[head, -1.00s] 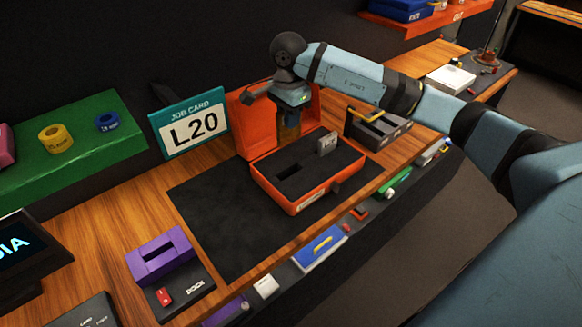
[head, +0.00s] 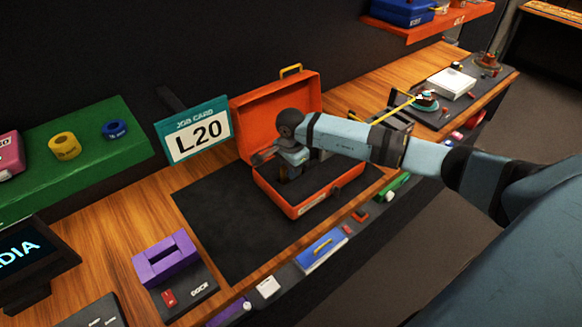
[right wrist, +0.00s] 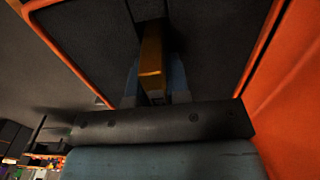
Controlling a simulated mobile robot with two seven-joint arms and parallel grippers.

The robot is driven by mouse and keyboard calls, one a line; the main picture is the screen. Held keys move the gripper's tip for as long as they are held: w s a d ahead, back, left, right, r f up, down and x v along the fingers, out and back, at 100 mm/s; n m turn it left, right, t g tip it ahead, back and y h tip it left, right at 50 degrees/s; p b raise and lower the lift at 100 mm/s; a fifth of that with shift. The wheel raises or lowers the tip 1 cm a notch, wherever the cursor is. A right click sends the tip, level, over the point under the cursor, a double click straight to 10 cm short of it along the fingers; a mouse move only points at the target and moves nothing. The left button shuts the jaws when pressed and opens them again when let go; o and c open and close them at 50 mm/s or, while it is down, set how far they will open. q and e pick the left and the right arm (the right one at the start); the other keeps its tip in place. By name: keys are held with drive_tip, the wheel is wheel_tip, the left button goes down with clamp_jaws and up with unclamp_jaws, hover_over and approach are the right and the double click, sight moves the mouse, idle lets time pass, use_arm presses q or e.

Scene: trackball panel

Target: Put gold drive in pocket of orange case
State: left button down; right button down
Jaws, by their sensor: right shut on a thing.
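The orange case (head: 318,204) stands open on the bench, its lid (head: 276,106) upright at the back and a dark insert inside. My right gripper (head: 288,172) is over the left part of the insert, pointing down. In the right wrist view my right gripper (right wrist: 154,88) is shut on the gold drive (right wrist: 151,62), which points toward a dark slot (right wrist: 148,10) in the insert. I cannot tell whether the drive's end is in the slot. In the head view the gripper and arm hide the drive and much of the insert. My left gripper is not in view.
A dark mat (head: 225,235) lies in front of the case. A purple dock block (head: 166,258) is at the near left, a green shelf (head: 85,160) at far left. A grey rack (head: 402,122) sits to the right.

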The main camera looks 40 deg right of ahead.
drive_tip(key=shift+f, duration=0.1)
drive_tip(key=c, duration=1.1)
unclamp_jaws()
drive_tip(key=shift+r, duration=0.4)
wheel_tip(320, 180, up, 12)
drive_tip(key=b, duration=0.2)
drive_tip(key=shift+f+b, duration=0.2)
drive_tip(key=shift+b, duration=0.2)
